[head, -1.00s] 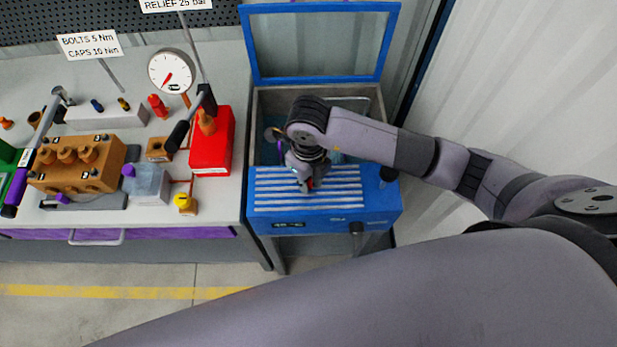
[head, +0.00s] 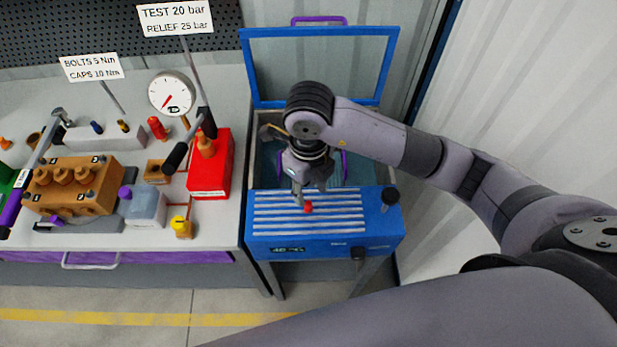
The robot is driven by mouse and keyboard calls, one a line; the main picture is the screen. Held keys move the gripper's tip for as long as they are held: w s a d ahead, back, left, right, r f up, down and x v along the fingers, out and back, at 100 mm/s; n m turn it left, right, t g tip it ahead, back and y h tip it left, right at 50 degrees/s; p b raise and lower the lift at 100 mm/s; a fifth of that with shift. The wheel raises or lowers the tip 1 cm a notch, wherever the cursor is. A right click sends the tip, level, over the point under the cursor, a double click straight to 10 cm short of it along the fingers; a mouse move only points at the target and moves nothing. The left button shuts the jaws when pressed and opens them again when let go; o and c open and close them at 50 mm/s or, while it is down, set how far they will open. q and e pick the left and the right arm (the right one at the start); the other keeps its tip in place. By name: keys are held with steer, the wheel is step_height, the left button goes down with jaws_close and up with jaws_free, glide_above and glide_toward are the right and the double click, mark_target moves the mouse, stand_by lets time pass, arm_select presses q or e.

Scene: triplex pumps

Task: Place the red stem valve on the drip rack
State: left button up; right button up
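The red stem valve (head: 308,207) shows as a small red piece on the drip rack (head: 345,222), the pale slatted top at the front of the blue wash unit. My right gripper (head: 311,191) points down just above and behind the valve. Its fingers look spread, with the red piece below the tips and apparently apart from them. The valve's stem or far side is too small to make out. My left gripper is not in view.
The blue unit's framed lid (head: 320,102) stands open behind its basin, where a purple-handled basket partly shows. To the left, the bench holds a brown pump block (head: 72,187), a red box (head: 209,165) and a gauge (head: 171,93). A dark knob (head: 390,197) stands right of the rack.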

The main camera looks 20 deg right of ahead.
mark_target(309, 203)
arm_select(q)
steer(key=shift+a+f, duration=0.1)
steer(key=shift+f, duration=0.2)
arm_select(e)
step_height(309, 203, up, 5)
steer(key=shift+r, duration=0.1)
steer(key=shift+s, duration=0.1)
stand_by(0.3)
